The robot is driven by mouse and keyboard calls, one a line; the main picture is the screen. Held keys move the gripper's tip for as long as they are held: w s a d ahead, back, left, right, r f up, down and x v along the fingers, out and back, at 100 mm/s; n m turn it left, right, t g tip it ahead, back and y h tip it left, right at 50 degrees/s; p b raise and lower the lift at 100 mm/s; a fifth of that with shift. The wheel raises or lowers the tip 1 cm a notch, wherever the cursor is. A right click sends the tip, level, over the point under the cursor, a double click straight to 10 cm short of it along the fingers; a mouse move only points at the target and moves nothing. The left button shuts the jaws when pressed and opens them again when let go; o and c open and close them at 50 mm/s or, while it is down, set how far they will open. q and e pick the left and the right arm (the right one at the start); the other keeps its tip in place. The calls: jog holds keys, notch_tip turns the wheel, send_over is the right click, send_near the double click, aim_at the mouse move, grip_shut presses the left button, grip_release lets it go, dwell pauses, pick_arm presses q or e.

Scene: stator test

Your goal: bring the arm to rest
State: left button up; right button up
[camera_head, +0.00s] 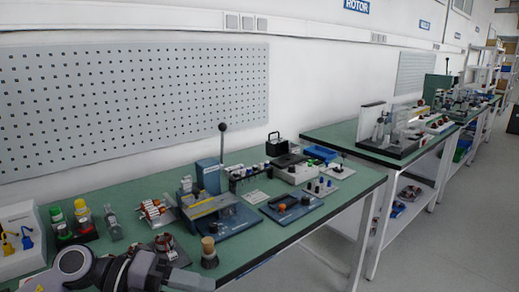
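One of my arms shows at the bottom left, in front of the near bench (120,197); it appears to be the left one. Its round grey joint is at the lower left, and a dark grey end part, which seems to be my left gripper (190,281), reaches right along the bottom edge. I cannot make out its fingers or anything held in them. My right arm and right gripper are not in view.
Near the arm are a copper-wound part (165,243), a brush-like wooden-topped piece (209,253) and colour-capped bottles (81,209). A blue-grey press with an upright lever (222,150) stands mid-bench. A second bench (335,132) extends right; the grey floor (440,240) is clear.

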pick_arm(q)
jog(key=a+f+n+t+y+p, duration=0.1)
jog(key=a+f+n+t+y, duration=0.3)
jog(key=n+t, duration=0.65)
jog(key=a+f+n+t+y+p, duration=0.1)
jog(key=f+n+t+y, duration=0.35)
jog(key=n, duration=1.05)
jog(key=s+a+f+n+g+y, duration=0.2)
jog(key=s+f+n, duration=0.1)
jog(key=s+f, duration=0.4)
jog(key=s+a+f+n+g+y+p, duration=0.1)
jog(key=s+a+f+n+g, duration=0.1)
jog(key=s+f, duration=0.4)
notch_tip(320, 180, down, 3)
jog(key=shift+s+f+n+g+y, duration=0.1)
jog(key=shift+s+n+g+y, duration=0.3)
jog(key=shift+n+g, duration=0.35)
